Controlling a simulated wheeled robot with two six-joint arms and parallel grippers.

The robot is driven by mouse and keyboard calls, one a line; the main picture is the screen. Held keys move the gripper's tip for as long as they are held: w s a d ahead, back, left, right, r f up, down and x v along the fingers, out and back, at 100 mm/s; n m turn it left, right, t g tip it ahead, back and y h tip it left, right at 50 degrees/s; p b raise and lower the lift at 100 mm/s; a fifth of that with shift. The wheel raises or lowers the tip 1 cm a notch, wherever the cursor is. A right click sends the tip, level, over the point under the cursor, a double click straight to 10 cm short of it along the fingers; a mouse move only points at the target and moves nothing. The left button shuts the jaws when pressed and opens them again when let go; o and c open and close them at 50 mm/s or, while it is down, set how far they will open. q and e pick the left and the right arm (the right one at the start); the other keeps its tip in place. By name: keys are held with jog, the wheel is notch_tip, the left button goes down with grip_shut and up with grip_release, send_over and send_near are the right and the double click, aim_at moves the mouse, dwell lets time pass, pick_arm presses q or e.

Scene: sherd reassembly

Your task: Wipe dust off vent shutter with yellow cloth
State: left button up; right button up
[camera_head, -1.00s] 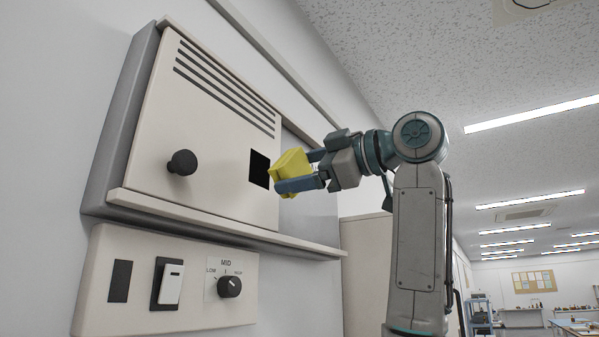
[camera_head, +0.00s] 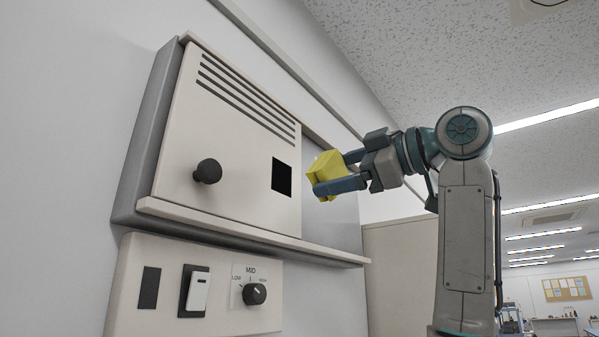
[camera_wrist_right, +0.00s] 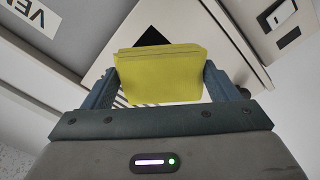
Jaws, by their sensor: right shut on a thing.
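The yellow cloth (camera_head: 322,174) is a folded pad held between the fingers of my right gripper (camera_head: 338,172), which is shut on it. In the right wrist view the cloth (camera_wrist_right: 160,74) spans the gap between the two fingers. The vent shutter (camera_head: 225,150) is a cream panel on the wall with slots at its top, a dark round knob and a black square opening. The cloth is just right of the shutter's right edge; I cannot tell whether they touch. No dust can be made out. My left gripper is not in view.
A ledge (camera_head: 250,238) runs under the shutter and juts out to the right. Below it a control plate (camera_head: 215,312) carries a white rocker switch (camera_head: 197,292) and a dial (camera_head: 254,293) marked LOW, MID and HIGH. Free room lies to the right, with ceiling lights beyond.

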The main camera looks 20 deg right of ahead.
aim_at(282, 189)
jog(key=shift+w+a, duration=0.1)
jog(key=shift+w+a+p, duration=0.3)
jog(key=shift+w+a, duration=0.05)
jog(key=shift+w, duration=0.1)
jog(key=shift+p+x, duration=0.75)
jog(key=shift+x, duration=1.85)
jog(key=shift+p+x, duration=0.4)
jog(key=shift+x, duration=0.55)
notch_tip(282, 189, up, 4)
jog(key=p, duration=0.3)
jog(key=shift+s, duration=0.1)
notch_tip(282, 189, down, 4)
jog(key=b, duration=0.3)
jog(key=shift+f, duration=0.1)
